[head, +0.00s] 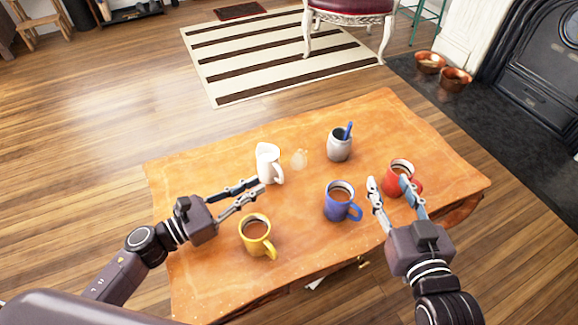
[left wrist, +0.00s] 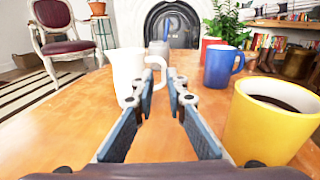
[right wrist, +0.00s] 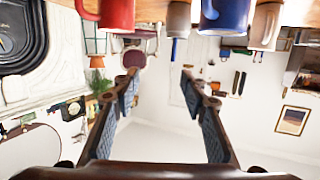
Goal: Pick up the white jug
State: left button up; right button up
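The white jug (head: 267,160) stands upright on the wooden table, its handle toward the lower right in the head view. In the left wrist view the jug (left wrist: 124,72) is just ahead, left of centre, with its handle near the left fingertip. My left gripper (head: 260,184) is open and empty, its fingertips close to the jug's near side and handle. I cannot tell whether they touch it. My right gripper (head: 388,181) is open and empty at the table's right side, one finger overlapping the red mug in view. It also shows open in the right wrist view (right wrist: 160,74).
A yellow mug (head: 255,230) stands close to my left gripper. A blue mug (head: 337,204), a red mug (head: 394,182) and a grey pot (head: 340,147) with a blue item stand to the right. The wooden table (head: 215,165) is clear left of the jug.

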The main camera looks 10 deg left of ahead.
aim_at(280, 179)
pick_arm(q)
jog(key=shift+d+f+m, duration=0.15)
jog(key=shift+d+m, duration=0.15)
jog(key=shift+d, duration=0.05)
jog(key=shift+w+d, duration=0.15)
jog(key=shift+d, duration=0.1)
jog(key=shift+x, duration=0.8)
jog(key=x, duration=0.2)
jog(key=f+x, duration=0.1)
jog(key=x, duration=0.1)
jog(key=shift+w+d, duration=0.1)
jog(key=shift+d, duration=0.05)
jog(key=shift+w+d+f, duration=0.1)
jog(key=shift+w+d, duration=0.25)
jog(key=shift+d, duration=0.05)
grip_shut()
pick_arm(e)
jog(key=shift+s+d+f+g+h, duration=0.2)
jog(key=shift+f+g, duration=0.1)
jog(key=shift+f, duration=0.2)
jog(key=shift+s+d+f+g+h, duration=0.15)
jog(key=shift+f+g, duration=0.15)
jog(key=shift+f, duration=0.15)
